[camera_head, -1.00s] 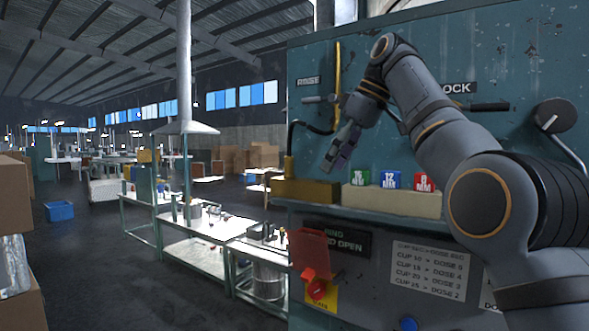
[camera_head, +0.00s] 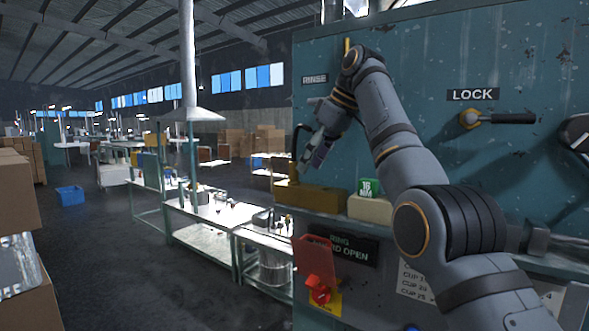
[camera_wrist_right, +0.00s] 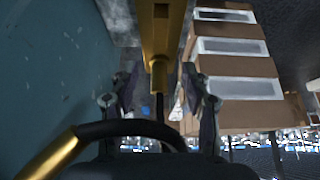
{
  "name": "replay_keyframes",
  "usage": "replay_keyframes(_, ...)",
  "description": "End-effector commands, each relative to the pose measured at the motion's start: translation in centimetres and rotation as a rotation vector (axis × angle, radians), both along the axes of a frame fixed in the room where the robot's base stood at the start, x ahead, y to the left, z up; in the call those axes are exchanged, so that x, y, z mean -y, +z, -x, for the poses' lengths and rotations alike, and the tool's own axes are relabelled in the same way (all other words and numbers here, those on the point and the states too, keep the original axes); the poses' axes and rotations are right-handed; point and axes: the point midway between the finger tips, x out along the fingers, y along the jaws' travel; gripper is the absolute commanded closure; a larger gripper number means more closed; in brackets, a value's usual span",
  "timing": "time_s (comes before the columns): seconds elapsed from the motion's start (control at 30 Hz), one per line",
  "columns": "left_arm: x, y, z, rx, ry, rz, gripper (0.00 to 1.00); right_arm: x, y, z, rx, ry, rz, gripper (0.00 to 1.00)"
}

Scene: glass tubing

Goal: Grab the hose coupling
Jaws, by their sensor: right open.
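A brass fitting at the end of a black hose, which I take for the hose coupling (camera_head: 293,168), stands at the left end of a brass block (camera_head: 312,197) on the machine's ledge. In the right wrist view, the narrow brass coupling (camera_wrist_right: 158,74) shows between my open fingers, apart from both. My right gripper (camera_head: 309,158) points down just right of the coupling in the head view; its fingers also show in the right wrist view (camera_wrist_right: 157,97). My left gripper is out of view.
The black hose (camera_wrist_right: 125,129) arcs across close in front of the wrist camera to a gold tube (camera_wrist_right: 48,153). The teal machine wall (camera_head: 440,70) is close beside the gripper. A green block (camera_head: 368,187) stands on a pale rack (camera_head: 369,209); my arm hides what is right of it.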

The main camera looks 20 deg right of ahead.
Motion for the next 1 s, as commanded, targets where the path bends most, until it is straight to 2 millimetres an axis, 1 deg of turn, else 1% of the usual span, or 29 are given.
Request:
replay_keyframes(0.03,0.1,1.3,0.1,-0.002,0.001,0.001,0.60,-0.4,0.5,-0.5,-0.003,0.002,0.001,0.52)
replay_keyframes(0.1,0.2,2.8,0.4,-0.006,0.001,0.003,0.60,-1.2,0.8,-1.3,-0.004,0.003,0.001,0.52)
replay_keyframes(0.2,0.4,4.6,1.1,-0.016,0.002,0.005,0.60,-2.1,0.9,-2.6,-0.005,0.002,0.001,0.52)
replay_keyframes(0.3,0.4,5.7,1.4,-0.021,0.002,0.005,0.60,-2.9,0.6,-3.5,-0.003,0.003,0.001,0.52)
replay_keyframes(0.37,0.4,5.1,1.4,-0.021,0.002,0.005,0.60,-3.1,-0.7,-3.8,-0.004,0.002,0.000,0.52)
replay_keyframes(0.4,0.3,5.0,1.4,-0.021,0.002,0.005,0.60,-3.2,-0.9,-3.9,-0.002,0.003,0.001,0.52)
replay_keyframes(0.63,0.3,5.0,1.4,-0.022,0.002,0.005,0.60,-3.2,-1.1,-3.9,-0.002,0.002,0.000,0.52)
replay_keyframes(0.67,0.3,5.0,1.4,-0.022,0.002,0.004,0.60,-3.2,-1.1,-3.9,-0.002,0.002,0.000,0.55)
replay_keyframes(1.0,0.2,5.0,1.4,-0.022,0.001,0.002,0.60,-3.2,-1.1,-3.9,-0.002,0.002,0.000,1.00)
